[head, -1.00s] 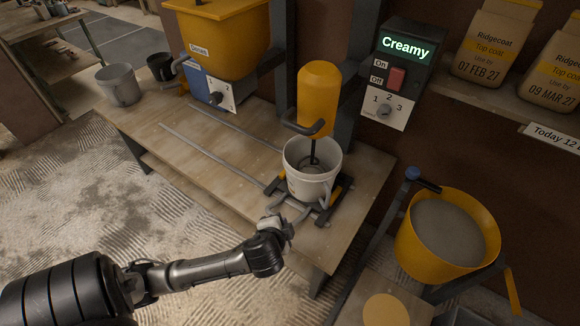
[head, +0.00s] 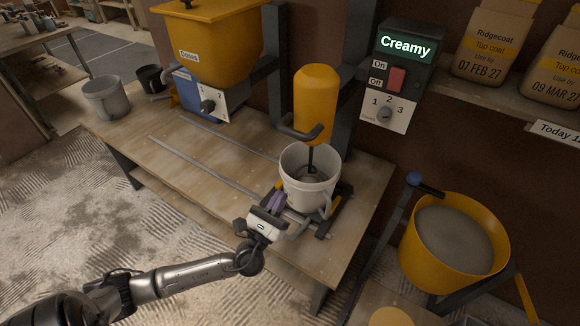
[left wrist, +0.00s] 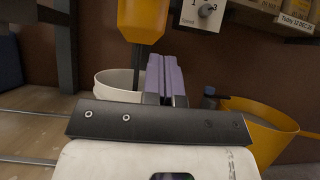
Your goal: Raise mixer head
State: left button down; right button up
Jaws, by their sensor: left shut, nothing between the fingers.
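The yellow mixer head (head: 316,100) is low on its dark post, and its shaft goes down into a white bucket (head: 308,185) on the bench. In the left wrist view the lower part of the mixer head (left wrist: 142,20) shows above the bucket (left wrist: 108,84). My left gripper (head: 276,203) is in front and to the left of the bucket, below the handle. Its purple fingers (left wrist: 166,76) are together and empty, pointing toward the mixer. My right gripper is out of view.
A control box (head: 398,78) reads "Creamy", with a red switch (head: 397,79) and speed dial (head: 385,114). A yellow tub (head: 420,270) of grey material stands right. The yellow hopper (head: 215,45) and a grey bucket (head: 106,98) are left. The bench's middle has metal rails (head: 195,163).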

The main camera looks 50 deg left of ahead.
pick_arm(q)
jog(key=s+r+p+x, duration=0.1)
jog(key=r+p+x, duration=0.1)
jog(key=x, duration=1)
jog(key=shift+r+p, duration=0.35)
jog(key=shift+p, duration=0.35)
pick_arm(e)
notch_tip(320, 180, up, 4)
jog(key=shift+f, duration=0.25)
pick_arm(q)
jog(key=shift+s, duration=0.15)
